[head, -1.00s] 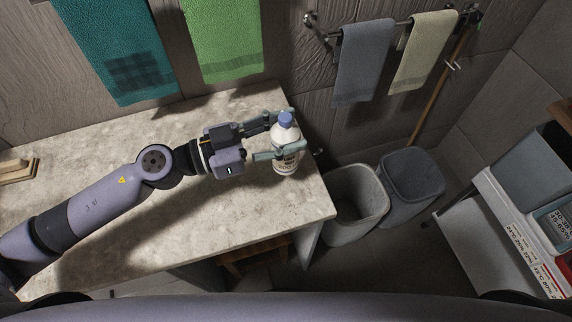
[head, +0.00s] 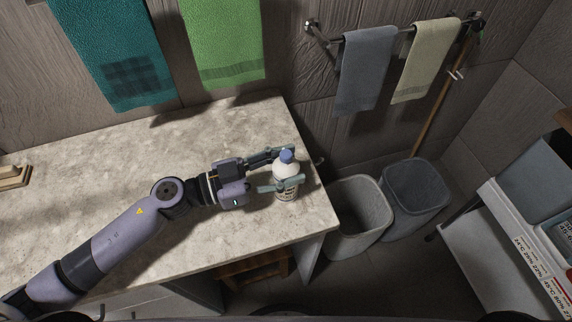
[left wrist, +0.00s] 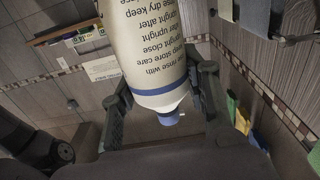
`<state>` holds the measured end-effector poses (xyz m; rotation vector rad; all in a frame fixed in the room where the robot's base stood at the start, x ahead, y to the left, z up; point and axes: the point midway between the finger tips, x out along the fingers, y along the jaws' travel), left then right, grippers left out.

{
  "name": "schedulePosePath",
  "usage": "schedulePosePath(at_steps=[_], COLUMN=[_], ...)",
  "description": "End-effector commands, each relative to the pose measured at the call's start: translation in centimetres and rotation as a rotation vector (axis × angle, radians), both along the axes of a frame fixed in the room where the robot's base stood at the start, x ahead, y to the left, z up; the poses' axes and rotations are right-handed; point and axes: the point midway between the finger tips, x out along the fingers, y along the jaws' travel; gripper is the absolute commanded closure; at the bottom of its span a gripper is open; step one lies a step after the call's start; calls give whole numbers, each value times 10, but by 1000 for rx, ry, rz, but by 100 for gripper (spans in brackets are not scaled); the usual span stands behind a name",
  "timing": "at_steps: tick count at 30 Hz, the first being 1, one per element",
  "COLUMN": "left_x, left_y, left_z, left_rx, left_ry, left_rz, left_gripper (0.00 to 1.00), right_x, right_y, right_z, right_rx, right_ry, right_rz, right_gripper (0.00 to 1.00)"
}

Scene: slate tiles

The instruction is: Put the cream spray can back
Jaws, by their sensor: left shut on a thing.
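The cream spray can (head: 287,170) has a white-cream body, a blue band and a blue cap. In the head view it is upright at the right end of the stone counter (head: 130,155). My left gripper (head: 283,174) is shut on it, a finger on either side. In the left wrist view the can (left wrist: 160,45) fills the upper middle, with printed text and its blue cap toward the bottom. Whether its base touches the counter is hidden. My right gripper is not in view.
Two grey bins (head: 358,215) (head: 415,195) stand on the floor right of the counter. A shelf rack (head: 500,250) with containers is at the far right. Towels (head: 365,70) hang on the wall behind. A wooden block (head: 14,178) lies at the counter's left end.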

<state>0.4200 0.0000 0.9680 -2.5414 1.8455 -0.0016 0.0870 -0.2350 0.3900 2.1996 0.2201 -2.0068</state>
Motion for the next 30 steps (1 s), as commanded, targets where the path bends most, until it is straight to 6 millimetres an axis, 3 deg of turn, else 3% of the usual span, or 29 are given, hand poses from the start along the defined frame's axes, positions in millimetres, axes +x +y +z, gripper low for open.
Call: schedulePosePath(at_steps=[1, 2, 9, 25, 30], left_x=[0, 0, 0, 0, -8], left_y=[0, 0, 0, 1, 25], left_z=[-1, -2, -2, 2, -3], left_rx=[-3, -1, -1, 1, 4], left_ry=[1, 2, 2, -1, 3], left_rz=[0, 0, 0, 0, 2], left_gripper=[98, 56, 40, 38, 38], right_x=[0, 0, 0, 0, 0], right_y=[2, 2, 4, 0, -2], right_z=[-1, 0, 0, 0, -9], right_rx=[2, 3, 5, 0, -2], right_ry=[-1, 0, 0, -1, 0], right_rz=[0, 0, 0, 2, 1], right_gripper=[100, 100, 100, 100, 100])
